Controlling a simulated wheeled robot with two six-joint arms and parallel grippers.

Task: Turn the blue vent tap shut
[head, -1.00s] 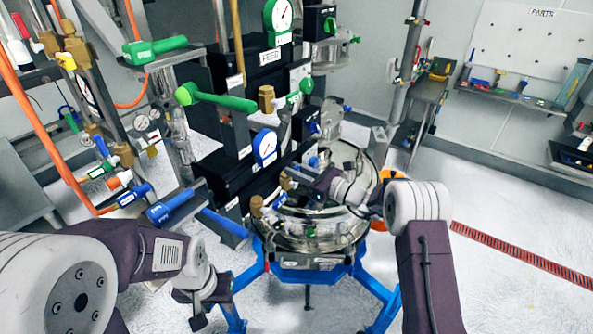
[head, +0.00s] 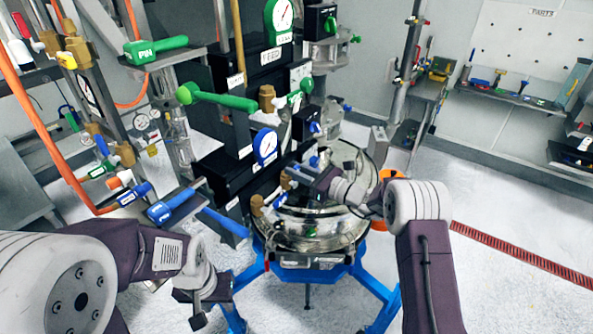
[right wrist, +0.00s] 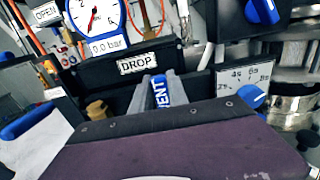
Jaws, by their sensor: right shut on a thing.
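The blue vent tap (right wrist: 161,91), lettered VENT, shows in the right wrist view below the DROP label. Its handle points up toward the label, slightly tilted. My right gripper (right wrist: 158,92) is shut on it, with a grey finger on each side. In the head view my right gripper (head: 299,178) reaches in from the right beside the black column, and the tap is too small and covered to make out there. My left gripper (head: 200,308) hangs low at the left, away from the tap. Its fingers are too small to read.
A pressure gauge (right wrist: 95,16) reading 0.0 bar stands above the DROP label (right wrist: 138,64). A blue dial knob (right wrist: 252,96) is to the right. A round metal vessel (head: 318,228) stands on blue legs.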

